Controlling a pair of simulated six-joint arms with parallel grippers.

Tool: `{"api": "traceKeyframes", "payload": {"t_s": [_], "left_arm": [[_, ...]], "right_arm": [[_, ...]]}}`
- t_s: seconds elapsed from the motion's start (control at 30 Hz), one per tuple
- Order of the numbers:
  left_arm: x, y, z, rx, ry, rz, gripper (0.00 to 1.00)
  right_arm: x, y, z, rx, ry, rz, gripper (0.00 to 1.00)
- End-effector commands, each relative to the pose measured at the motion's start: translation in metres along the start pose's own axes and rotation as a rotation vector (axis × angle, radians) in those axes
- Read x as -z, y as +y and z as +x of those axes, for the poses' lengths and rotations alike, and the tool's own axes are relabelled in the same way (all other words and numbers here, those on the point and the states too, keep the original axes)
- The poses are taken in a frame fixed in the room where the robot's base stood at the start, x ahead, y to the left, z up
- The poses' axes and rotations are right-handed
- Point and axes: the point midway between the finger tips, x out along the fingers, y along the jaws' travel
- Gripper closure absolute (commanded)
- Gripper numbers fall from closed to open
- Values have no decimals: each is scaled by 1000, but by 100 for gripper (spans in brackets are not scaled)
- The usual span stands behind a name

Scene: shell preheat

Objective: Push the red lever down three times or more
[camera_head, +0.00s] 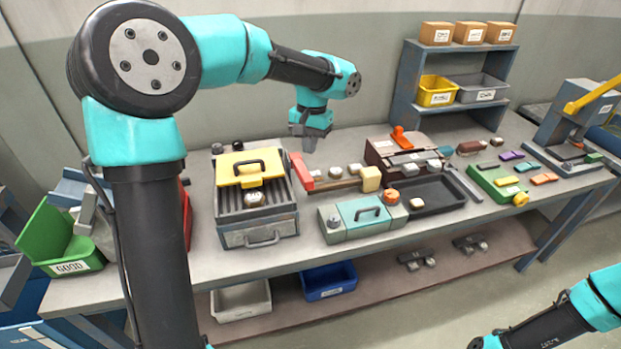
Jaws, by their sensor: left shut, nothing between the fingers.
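A red lever-like bar (302,171) stands on the workbench, at the left end of a brown strip with small pale blocks. My left gripper (309,143) points down just above and behind this bar, apart from it as far as I can tell. Its fingers are shut with nothing between them. An orange-red handle (401,138) rises from a brown box (400,155) to the right. My right arm enters at the lower right, and its end (478,343) is cut off by the bottom edge, so its jaw state is unclear.
A grey ribbed box (262,238) with a yellow handled plate (250,167) stands left of the bar. A teal-lidded case (362,214) sits in front, with a black tray (440,194) beside it. A shelf (405,85) stands behind. My left arm hides the bench's left part.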

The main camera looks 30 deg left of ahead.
Motion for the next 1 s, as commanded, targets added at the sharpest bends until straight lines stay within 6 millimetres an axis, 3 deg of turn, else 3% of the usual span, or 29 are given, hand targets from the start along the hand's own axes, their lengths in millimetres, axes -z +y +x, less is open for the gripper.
{"api": "traceKeyframes", "payload": {"t_s": [0.43,1.0], "left_arm": [[0,0,9,-2,-1,0,100],[0,0,65,-1,-2,0,100]], "right_arm": [[0,0,0,0,0,0,57],[0,0,0,0,0,0,57]]}}
